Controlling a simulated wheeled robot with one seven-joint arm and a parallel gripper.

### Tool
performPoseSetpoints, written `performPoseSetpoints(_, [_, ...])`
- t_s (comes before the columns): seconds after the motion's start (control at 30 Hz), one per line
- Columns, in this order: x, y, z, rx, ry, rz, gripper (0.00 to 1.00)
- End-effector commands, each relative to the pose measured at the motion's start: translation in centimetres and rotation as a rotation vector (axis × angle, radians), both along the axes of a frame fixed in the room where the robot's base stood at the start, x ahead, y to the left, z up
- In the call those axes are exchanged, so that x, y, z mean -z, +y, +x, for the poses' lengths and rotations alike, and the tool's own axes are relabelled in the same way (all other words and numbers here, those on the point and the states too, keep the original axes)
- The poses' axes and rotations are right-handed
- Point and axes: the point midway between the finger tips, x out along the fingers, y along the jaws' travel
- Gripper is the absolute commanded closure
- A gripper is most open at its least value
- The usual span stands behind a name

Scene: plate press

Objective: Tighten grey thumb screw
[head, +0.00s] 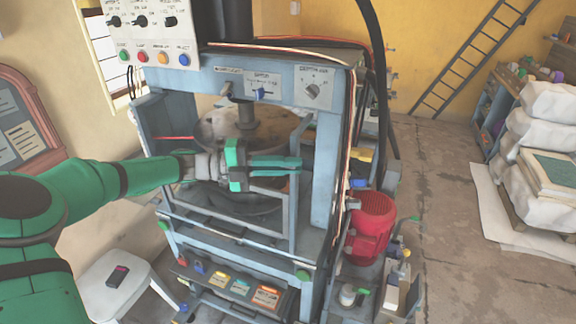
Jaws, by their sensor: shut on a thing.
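My gripper (299,163) is in front of the press opening, with its green fingers pointing right and lying close together. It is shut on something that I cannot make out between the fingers. The fingers are beside the upper end of a grey guard frame (293,215); I cannot tell whether they touch it. A small grey knob or screw (228,90) shows on the blue-grey front panel above, left of a blue knob (259,93), and my gripper is apart from it. I cannot tell whether it is the grey thumb screw.
The press (325,175) has a round plate (212,128) inside its frame. A control box (150,33) hangs above left. A red motor (372,226) stands at its right. A white stool (117,279) is at lower left.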

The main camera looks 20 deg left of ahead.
Motion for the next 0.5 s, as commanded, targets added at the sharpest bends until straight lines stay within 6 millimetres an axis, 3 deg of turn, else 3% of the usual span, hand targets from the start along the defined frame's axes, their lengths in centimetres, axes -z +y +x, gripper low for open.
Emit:
performPoseSetpoints(0.37, [-0.4, 0.33, 0.48, -0.016, -0.008, 0.006, 1.0])
performPoseSetpoints(0.4, [-0.41, 0.32, 0.49, -0.017, -0.008, 0.006, 0.84])
performPoseSetpoints(0.43, [-0.41, 0.33, 0.5, -0.017, -0.007, 0.006, 0.77])
performPoseSetpoints(0.5, [-0.34, 0.32, 0.48, -0.016, -0.007, 0.006, 0.73])
